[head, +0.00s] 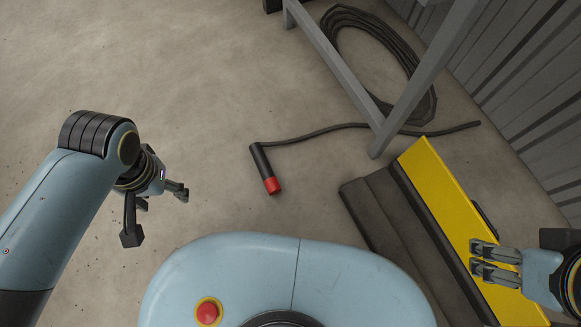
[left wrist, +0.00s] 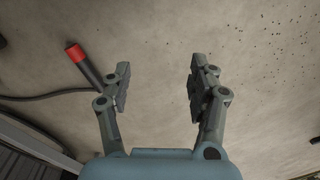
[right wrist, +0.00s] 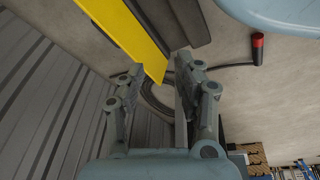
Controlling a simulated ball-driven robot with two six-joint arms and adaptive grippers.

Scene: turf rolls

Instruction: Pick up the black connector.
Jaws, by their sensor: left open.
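The black connector (head: 261,160) is a short black cylinder with a red end, lying on the concrete floor in the middle of the head view. A dark cable runs from its black end. It also shows at the upper left of the left wrist view (left wrist: 87,66) and upper right of the right wrist view (right wrist: 258,50). My left gripper (head: 157,214) is open and empty, to the left of the connector and apart from it. My right gripper (head: 480,258) is parted and empty, over the yellow panel, far to the connector's right.
A yellow panel (head: 440,190) with a dark base (head: 385,225) stands at the right. A grey metal frame (head: 335,65) stands beyond, with a coil of black cable (head: 405,60) on the floor. A corrugated wall (head: 520,90) closes the right side. The floor left of the connector is clear.

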